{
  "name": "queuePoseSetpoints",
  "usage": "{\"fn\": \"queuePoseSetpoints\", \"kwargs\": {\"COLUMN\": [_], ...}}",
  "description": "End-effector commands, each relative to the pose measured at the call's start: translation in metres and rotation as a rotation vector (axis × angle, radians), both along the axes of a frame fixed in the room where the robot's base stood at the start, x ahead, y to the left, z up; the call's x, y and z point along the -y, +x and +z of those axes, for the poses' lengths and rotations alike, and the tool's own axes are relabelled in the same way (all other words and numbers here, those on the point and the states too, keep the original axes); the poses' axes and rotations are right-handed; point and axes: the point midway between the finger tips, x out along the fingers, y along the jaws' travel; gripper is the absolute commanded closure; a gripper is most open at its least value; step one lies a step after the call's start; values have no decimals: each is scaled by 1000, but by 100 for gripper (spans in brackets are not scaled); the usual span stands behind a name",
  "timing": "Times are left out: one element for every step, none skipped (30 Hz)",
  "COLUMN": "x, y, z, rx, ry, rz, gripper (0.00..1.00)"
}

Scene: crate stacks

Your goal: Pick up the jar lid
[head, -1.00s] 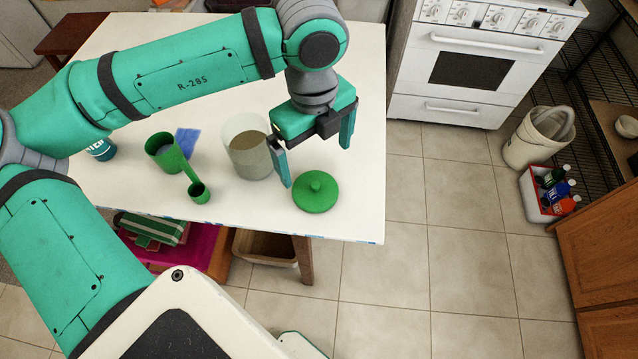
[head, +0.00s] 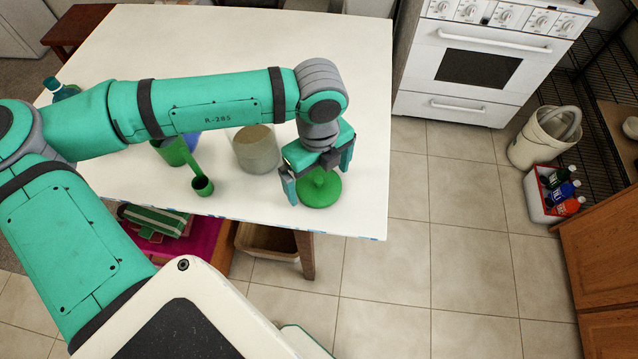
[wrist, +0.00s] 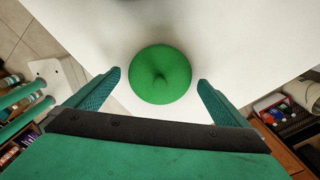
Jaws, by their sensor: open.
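The green jar lid (head: 321,193) lies flat on the white table near its front right edge. In the wrist view the round lid (wrist: 160,78) shows its knob, just beyond my fingertips and centred between them. My gripper (head: 318,176) is open and empty, above the lid, with one finger to each side in the head view. In the wrist view both fingers of my gripper (wrist: 159,80) are apart and clear of the lid. A glass jar (head: 256,150) with tan contents stands left of the lid; my arm hides part of its top.
A green cup (head: 170,154) and a small green scoop-like cup (head: 203,186) stand further left on the white table (head: 350,50). The table's front edge is close to the lid.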

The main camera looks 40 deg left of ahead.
Motion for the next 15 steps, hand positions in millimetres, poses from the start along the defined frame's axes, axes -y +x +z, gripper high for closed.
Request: {"fn": "queuePoseSetpoints", "kwargs": {"x": [0, 0, -1, -1, -1, -1, 0, 0, 0, 0, 0, 0, 0, 0, 0], "y": [0, 0, 0, 0, 0, 0, 0, 0, 0, 0, 0, 0, 0, 0, 0], "z": [-2, -2, -3, -3, -2, -2, -2, -2, -2, -2, -2, -2, -2, -2, -2], "rx": [0, 0, 0, 1, 1, 1, 1, 1, 1, 1, 1, 1, 1, 1, 1], "ry": [0, 1, 1, 1, 1, 1, 1, 1, 1, 1, 1, 1, 1, 1, 1], "rz": [1, 1, 1, 1, 1, 1, 1, 1, 1, 1, 0, 0, 0, 0, 1], "gripper": [0, 0, 0, 0, 0, 0, 0, 2, 12, 19, 26, 36, 39, 39, 39]}}
